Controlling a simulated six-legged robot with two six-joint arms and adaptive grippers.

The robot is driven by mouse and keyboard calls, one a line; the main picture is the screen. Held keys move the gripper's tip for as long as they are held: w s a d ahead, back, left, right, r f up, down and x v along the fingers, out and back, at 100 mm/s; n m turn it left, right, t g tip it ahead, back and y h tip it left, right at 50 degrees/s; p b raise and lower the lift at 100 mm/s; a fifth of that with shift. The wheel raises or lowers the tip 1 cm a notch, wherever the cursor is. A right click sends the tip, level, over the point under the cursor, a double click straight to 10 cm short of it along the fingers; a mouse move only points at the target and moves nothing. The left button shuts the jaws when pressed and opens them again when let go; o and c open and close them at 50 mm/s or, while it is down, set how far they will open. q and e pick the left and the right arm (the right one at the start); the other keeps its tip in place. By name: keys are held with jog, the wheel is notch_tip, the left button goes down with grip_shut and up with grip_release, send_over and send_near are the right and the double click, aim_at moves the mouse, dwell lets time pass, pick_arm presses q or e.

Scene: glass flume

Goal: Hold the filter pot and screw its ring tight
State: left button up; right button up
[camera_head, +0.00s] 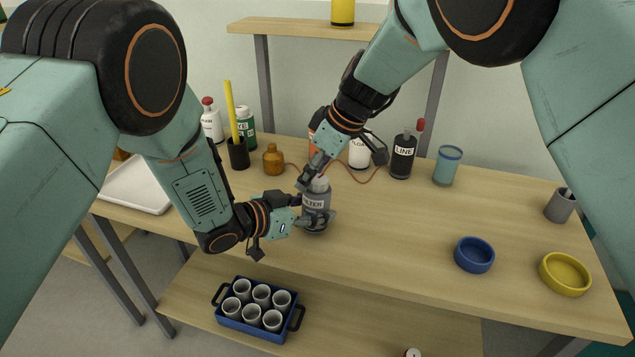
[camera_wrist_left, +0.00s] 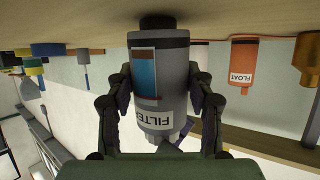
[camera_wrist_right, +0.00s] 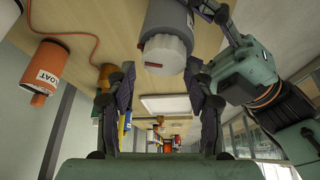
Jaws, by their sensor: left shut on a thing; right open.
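The filter pot (camera_head: 316,201) is a grey cylinder labelled FILTER, standing upright near the table's front edge. My left gripper (camera_head: 316,219) is shut around its body from the left, and a finger lies on each side of the pot (camera_wrist_left: 172,75) in the left wrist view. A pale ribbed ring (camera_wrist_right: 166,53) caps the pot. My right gripper (camera_head: 307,181) is open beside the pot's top, coming down from above. In the right wrist view its fingers (camera_wrist_right: 160,75) are apart, with the ring just beyond the tips. I cannot tell whether they touch it.
Behind the pot stand an amber bottle (camera_head: 273,161), the LINE bottle (camera_head: 402,157) and an orange FLOAT bottle (camera_wrist_right: 44,75) with a thin tube. A blue glass (camera_head: 447,168), blue bowl (camera_head: 474,256) and yellow bowl (camera_head: 565,275) stand right. The table's middle right is clear.

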pick_arm(q)
jog(key=shift+f, duration=0.1)
pick_arm(e)
jog(key=shift+r, duration=2.95)
pick_arm(q)
jog(key=o, duration=1.3)
jog(key=shift+w, duration=0.15)
pick_arm(e)
jog(key=shift+w+a, duration=0.1)
pick_arm(q)
jog(key=shift+s+a+r, duration=0.3)
jog(key=shift+s+a, duration=0.05)
jog(key=shift+a, duration=0.15)
jog(key=shift+v, duration=3.4)
pick_arm(e)
jog(key=shift+f, duration=0.1)
pick_arm(q)
jog(key=shift+s, duration=0.1)
jog(key=shift+d, duration=0.1)
